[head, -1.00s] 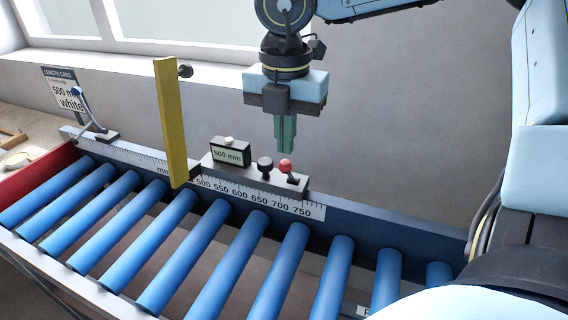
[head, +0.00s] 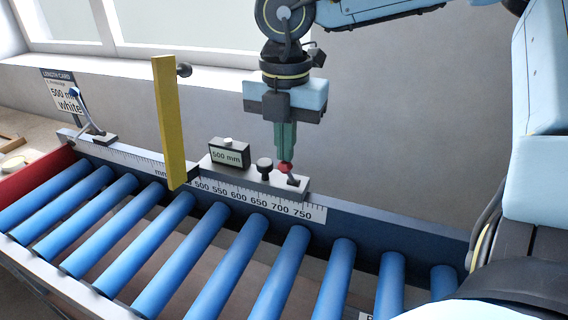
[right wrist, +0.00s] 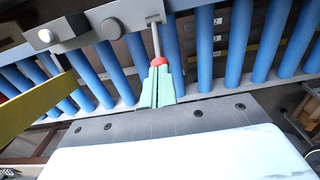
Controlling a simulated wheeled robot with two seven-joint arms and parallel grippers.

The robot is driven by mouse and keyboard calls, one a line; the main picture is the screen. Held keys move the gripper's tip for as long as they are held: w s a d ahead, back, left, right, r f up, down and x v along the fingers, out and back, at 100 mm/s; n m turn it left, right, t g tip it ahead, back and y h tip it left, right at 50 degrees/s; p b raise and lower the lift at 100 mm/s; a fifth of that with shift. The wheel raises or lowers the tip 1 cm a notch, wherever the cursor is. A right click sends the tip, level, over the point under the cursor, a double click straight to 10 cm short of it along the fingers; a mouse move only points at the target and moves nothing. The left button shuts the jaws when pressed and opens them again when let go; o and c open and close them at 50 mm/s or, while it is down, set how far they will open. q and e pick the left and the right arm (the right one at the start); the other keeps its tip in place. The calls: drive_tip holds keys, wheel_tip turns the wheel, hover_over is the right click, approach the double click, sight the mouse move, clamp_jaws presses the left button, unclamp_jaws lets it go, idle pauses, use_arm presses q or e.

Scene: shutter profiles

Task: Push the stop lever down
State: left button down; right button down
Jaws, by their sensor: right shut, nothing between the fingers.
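The lever with a red knob (head: 286,167) stands at the right end of the grey stop carriage (head: 240,175) on the measuring rail. In the right wrist view the red knob (right wrist: 158,62) sits on a grey rod (right wrist: 155,40). My right gripper (head: 286,155) points straight down, its green fingers shut and empty. Its fingertips (right wrist: 158,72) are right at the top of the red knob and partly hide it. They look in contact, though a tiny gap cannot be ruled out. My left gripper is not in view.
A tall yellow plate (head: 170,120) rises left of the carriage. A black knob (head: 265,166) and a "500 mm" display box (head: 229,153) sit close left of the lever. Blue rollers (head: 220,250) run in front. A length card (head: 62,90) stands at the back left.

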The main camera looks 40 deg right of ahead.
drive_tip(key=shift+r, duration=0.1)
drive_tip(key=shift+r, duration=0.4)
drive_tip(key=shift+w+d, duration=0.1)
drive_tip(key=shift+d, duration=0.1)
idle(0.3)
drive_tip(key=shift+w+d, duration=0.3)
drive_tip(key=shift+d, duration=0.25)
drive_tip(key=shift+w+d, duration=0.25)
drive_tip(key=shift+d, duration=0.3)
drive_tip(key=shift+f, duration=0.15)
drive_tip(key=shift+f+b, duration=1)
drive_tip(key=shift+b, duration=0.35)
drive_tip(key=shift+a, duration=0.1)
